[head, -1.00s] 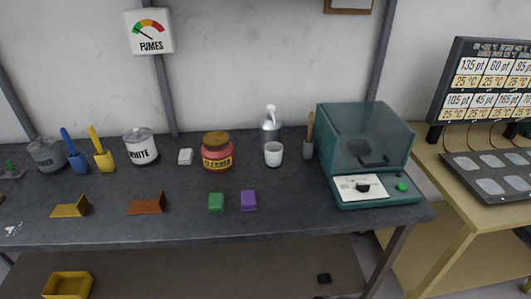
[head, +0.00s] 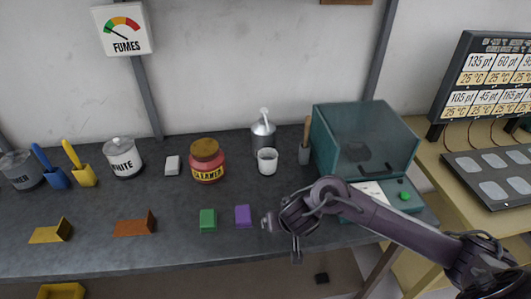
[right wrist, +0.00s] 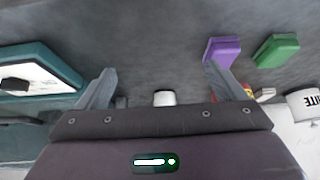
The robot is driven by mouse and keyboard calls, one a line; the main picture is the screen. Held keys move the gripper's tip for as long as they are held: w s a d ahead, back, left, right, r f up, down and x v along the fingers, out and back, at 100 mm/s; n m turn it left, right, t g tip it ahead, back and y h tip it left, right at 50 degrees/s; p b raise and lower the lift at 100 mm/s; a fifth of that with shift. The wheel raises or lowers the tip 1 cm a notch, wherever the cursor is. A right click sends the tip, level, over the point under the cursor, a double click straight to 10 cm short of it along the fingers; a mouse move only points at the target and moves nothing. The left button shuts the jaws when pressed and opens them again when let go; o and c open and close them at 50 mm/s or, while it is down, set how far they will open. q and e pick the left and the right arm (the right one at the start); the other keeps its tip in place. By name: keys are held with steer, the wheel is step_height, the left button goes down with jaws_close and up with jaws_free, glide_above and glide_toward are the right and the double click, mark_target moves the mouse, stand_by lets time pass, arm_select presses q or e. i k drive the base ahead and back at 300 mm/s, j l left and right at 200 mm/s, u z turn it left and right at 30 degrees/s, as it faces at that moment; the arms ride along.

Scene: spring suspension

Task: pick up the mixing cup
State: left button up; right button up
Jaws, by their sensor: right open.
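The mixing cup looks to be the small white cup (head: 267,161) standing upright on the dark bench, in front of a grey pump bottle (head: 263,134). My right gripper (head: 282,238) is over the bench's front part, nearer to me than the cup and apart from it. In the right wrist view the gripper (right wrist: 158,82) is open and empty. The white cup (right wrist: 164,98) shows there between the fingers, farther off and partly hidden by the gripper body. My left gripper is not in view.
A purple block (head: 243,216) and a green block (head: 208,219) lie left of my right gripper. A teal machine with a clear lid (head: 365,140) stands right of the cup, with a grey holder (head: 305,155) between. A red jar (head: 207,164) stands to the left.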

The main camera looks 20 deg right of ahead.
mark_target(267, 157)
steer(key=i+l, duration=0.15)
steer(key=i, duration=0.3)
steer(key=i+l, duration=0.2)
steer(key=i, duration=0.2)
